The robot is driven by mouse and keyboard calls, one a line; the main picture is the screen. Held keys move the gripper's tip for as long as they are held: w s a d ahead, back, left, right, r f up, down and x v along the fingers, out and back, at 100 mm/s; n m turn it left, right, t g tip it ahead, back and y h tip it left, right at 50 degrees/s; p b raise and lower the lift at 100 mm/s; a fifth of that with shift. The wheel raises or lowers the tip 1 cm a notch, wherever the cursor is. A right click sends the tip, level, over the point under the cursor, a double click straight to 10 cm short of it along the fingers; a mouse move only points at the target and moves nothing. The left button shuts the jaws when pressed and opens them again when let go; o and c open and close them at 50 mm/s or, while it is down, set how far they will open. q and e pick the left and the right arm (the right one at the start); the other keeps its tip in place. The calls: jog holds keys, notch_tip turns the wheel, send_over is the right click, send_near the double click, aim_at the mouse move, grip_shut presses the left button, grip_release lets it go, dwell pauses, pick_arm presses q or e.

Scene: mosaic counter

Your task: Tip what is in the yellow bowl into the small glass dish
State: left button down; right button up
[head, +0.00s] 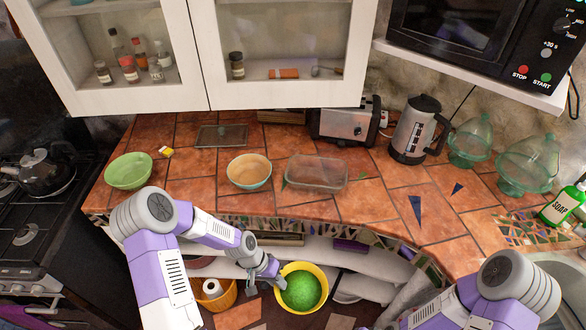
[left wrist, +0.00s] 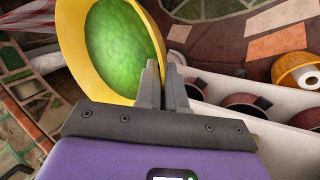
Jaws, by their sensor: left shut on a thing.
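The yellow bowl (head: 325,283) holds a green mass (head: 301,291) and is in front of the counter's edge in the head view, above the floor. My left gripper (head: 274,277) is shut on the bowl's left rim. In the left wrist view the bowl (left wrist: 74,55) fills the upper left, with the green contents (left wrist: 122,45) inside it and the fingertips at its rim. The small glass dish (head: 316,173), clear and rectangular, sits on the tiled counter behind the bowl and appears empty. My right gripper is out of view; only part of its arm shows at lower right.
On the counter are a green bowl (head: 129,171), a cream-and-blue bowl (head: 249,172) left of the dish, a toaster (head: 343,125), a kettle (head: 416,130) and glass jars (head: 527,164). White cabinets (head: 285,95) overhang the back. An open shelf (head: 340,262) lies below the counter.

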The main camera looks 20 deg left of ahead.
pick_arm(q)
notch_tip(320, 180, up, 5)
jog(key=p, duration=0.4)
jog(key=shift+s+f+b, duration=0.1)
jog(key=shift+f+b, duration=0.4)
jog(key=shift+a, duration=0.1)
